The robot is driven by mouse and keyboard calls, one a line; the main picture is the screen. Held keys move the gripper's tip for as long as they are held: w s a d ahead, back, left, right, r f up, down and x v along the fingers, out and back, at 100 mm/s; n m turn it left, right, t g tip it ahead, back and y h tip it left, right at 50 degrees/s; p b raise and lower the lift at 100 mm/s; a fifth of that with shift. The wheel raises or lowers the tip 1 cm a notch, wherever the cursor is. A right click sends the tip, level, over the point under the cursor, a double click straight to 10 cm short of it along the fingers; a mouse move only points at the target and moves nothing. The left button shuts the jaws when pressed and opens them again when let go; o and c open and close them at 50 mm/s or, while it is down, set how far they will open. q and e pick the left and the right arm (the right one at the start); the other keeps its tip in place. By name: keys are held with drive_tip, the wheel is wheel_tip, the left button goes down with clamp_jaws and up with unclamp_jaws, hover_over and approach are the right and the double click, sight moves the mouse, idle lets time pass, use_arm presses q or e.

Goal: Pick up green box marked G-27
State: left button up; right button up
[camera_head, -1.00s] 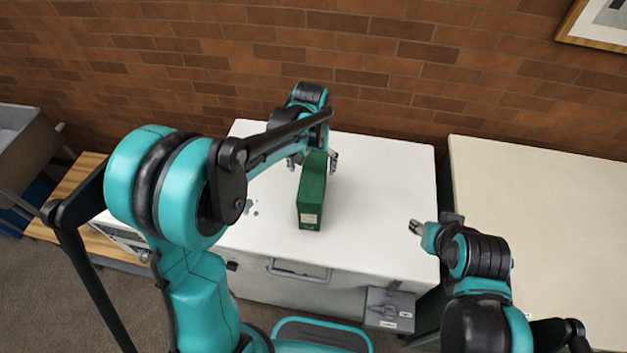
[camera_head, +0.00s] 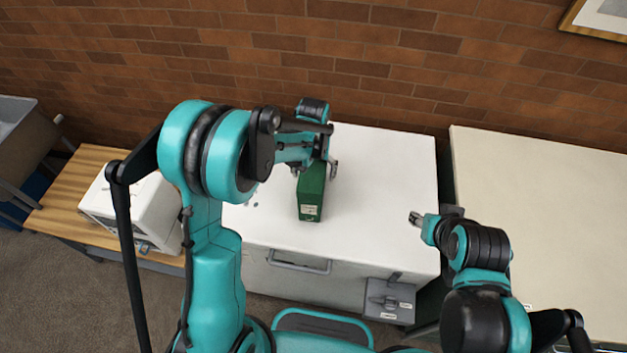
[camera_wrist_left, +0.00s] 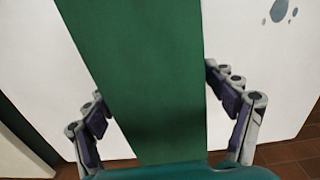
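A green box (camera_head: 311,195) stands on the white cabinet top (camera_head: 385,190), with a small pale label on its near end; the marking is too small to read. My left gripper (camera_head: 316,169) is over the far part of the box, one finger on each side. In the left wrist view the green box (camera_wrist_left: 150,75) runs between the open fingers (camera_wrist_left: 165,108). A gap shows at the right finger; the left finger is very close to the box, and contact there cannot be told. My right gripper (camera_head: 416,219) is small in view beside the cabinet's right front, away from the box.
A brick wall (camera_head: 230,60) stands behind the cabinet. A pale table (camera_head: 550,220) is at the right, with a narrow gap between. A white appliance (camera_head: 140,205) sits on a wooden table (camera_head: 75,190) at the left. The cabinet top right of the box is clear.

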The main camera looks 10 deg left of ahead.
use_arm(q)
drive_tip(key=c, duration=1.7)
drive_tip(key=shift+r, duration=0.1)
